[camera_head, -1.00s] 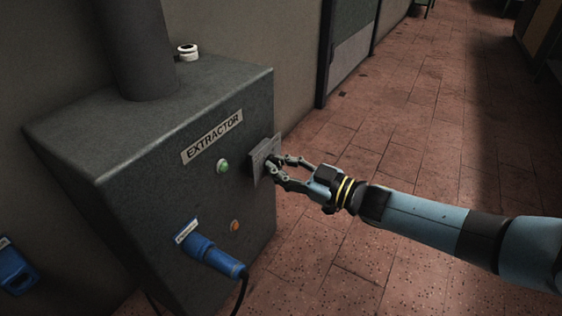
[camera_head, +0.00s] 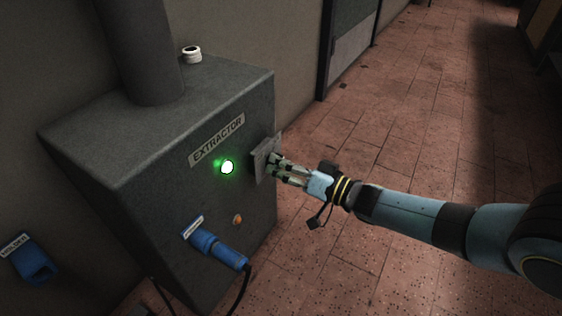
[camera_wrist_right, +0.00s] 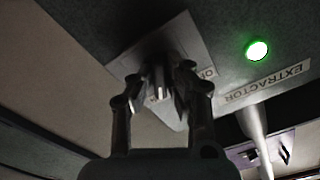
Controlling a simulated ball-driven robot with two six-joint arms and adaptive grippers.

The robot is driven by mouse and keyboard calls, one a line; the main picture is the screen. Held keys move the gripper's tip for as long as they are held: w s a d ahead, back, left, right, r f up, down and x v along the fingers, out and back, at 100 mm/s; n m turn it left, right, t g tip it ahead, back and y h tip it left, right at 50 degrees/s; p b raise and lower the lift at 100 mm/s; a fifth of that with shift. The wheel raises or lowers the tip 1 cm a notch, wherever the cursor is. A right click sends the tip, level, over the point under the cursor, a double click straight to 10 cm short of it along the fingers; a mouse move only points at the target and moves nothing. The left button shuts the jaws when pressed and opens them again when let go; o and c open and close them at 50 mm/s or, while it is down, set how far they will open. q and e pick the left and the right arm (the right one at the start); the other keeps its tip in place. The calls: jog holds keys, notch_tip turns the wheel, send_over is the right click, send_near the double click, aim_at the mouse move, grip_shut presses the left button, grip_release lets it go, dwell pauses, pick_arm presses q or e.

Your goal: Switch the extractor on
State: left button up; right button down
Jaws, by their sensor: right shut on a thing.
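The extractor (camera_head: 150,190) is a dark grey box with a pipe on top and a white EXTRACTOR label (camera_head: 217,139). A green lamp (camera_head: 227,167) on its front glows brightly; it also glows in the right wrist view (camera_wrist_right: 256,50). A grey switch plate (camera_head: 261,160) sits at the right of the front face. My right gripper (camera_head: 274,165) is at this plate, shut on the switch knob (camera_wrist_right: 160,86), which its fingers mostly hide. In the wrist view the fingers look turned relative to the plate. My left gripper is not in view.
A blue plug (camera_head: 218,250) with a black cable sits in the extractor's lower front, below a small orange button (camera_head: 237,219). A white cup-like item (camera_head: 192,54) stands on top. The tiled floor at right is clear.

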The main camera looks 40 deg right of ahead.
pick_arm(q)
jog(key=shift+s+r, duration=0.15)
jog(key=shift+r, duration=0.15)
pick_arm(e)
jog(key=shift+m, duration=0.4)
jog(key=shift+s, duration=0.1)
jog(key=c, duration=1.3)
grip_release()
jog(key=shift+c, duration=0.2)
jog(key=v, duration=1.2)
